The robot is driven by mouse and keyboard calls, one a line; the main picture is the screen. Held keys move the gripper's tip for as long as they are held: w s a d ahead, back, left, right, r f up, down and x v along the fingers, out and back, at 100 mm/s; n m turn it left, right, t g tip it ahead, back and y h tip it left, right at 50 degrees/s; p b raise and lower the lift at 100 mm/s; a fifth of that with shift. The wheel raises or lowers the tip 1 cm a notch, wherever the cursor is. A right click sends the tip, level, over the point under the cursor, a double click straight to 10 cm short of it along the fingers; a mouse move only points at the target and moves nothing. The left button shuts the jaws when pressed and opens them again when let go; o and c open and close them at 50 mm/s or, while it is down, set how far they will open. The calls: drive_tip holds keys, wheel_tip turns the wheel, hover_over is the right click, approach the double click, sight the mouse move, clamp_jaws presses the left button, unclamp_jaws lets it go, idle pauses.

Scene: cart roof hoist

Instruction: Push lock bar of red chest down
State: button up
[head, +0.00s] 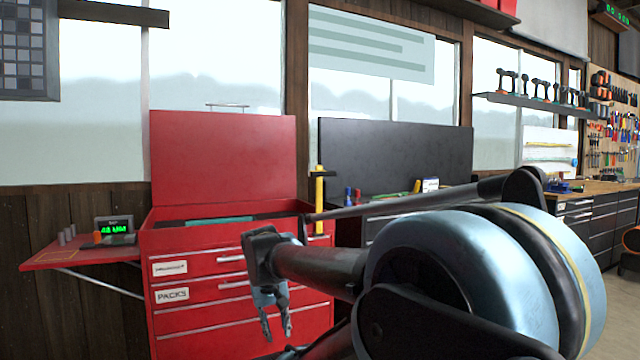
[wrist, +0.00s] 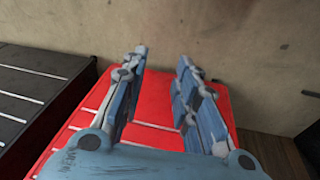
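The red chest (head: 235,265) stands with its lid (head: 222,158) raised and its drawers shut. The bar cannot be made out there.
A red side shelf (head: 75,257) with a small green-lit display (head: 115,231) juts out left of the chest. A dark chest (head: 395,160) with a raised lid stands to the right. A workbench (head: 590,190) and tool wall are farther right. My arm covers the lower right.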

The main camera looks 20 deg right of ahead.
drive_tip(key=w+d+r+m+h, duration=0.3)
drive_tip(key=w+d+r+h, duration=0.1)
drive_tip(key=w+d+r, duration=0.55)
drive_tip(key=m+g+h, duration=0.2)
drive_tip(key=m+h, duration=1)
approach(321, 175)
drive_tip(key=shift+n, duration=0.3)
drive_tip(key=d, duration=0.3)
drive_tip(key=w+d, duration=0.1)
drive_tip(key=d, duration=0.6)
drive_tip(key=shift+w+d, duration=0.15)
drive_tip(key=shift+d, duration=0.25)
clamp_jaws()
